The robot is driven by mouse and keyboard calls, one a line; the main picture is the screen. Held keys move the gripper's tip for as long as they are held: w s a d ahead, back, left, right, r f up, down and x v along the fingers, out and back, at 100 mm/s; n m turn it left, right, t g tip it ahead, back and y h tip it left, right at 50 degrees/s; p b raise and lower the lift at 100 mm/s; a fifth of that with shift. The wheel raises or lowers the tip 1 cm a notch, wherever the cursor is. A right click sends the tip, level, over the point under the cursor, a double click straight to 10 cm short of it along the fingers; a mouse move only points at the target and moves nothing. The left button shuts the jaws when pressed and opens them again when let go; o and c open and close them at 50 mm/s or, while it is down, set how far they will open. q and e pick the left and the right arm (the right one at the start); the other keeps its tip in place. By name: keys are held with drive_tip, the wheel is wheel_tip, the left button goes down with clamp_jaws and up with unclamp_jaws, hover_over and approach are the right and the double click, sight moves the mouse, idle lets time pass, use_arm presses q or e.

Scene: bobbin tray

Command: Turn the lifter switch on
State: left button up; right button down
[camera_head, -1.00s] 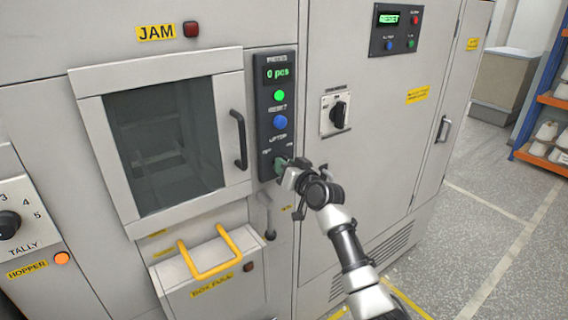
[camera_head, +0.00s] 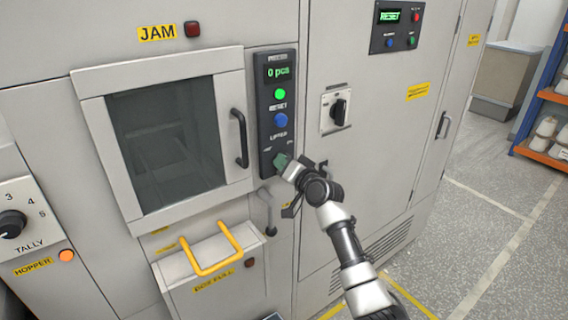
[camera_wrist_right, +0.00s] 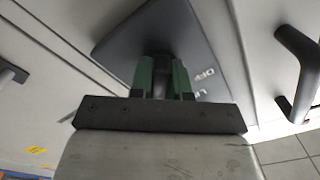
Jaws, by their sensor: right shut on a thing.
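The lifter switch is at the bottom of a dark control panel (camera_head: 277,115), below the LIFTER label. My right gripper (camera_head: 283,162) is at the switch and covers most of it in the head view. In the right wrist view, the green fingers of my right gripper (camera_wrist_right: 162,78) are shut on the dark switch knob (camera_wrist_right: 158,60), against the panel (camera_wrist_right: 175,32). Part of the OFF lettering shows beside the fingers. The knob's exact angle is hard to tell. My left gripper is not in view.
A window door with a dark handle (camera_head: 239,138) is just left of the panel. A lever (camera_head: 268,212) hangs below it. A yellow-handled box (camera_head: 212,262) is at lower left. A rotary switch (camera_head: 336,111) is to the right. Open floor lies at right.

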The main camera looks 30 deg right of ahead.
drive_tip(key=c, duration=1.1)
unclamp_jaws()
drive_tip(key=s, duration=0.3)
drive_tip(key=s+b, duration=0.1)
drive_tip(key=s, duration=0.3)
drive_tip(key=s+d+b, duration=0.1)
drive_tip(key=s, duration=0.2)
drive_tip(key=shift+s, duration=0.4)
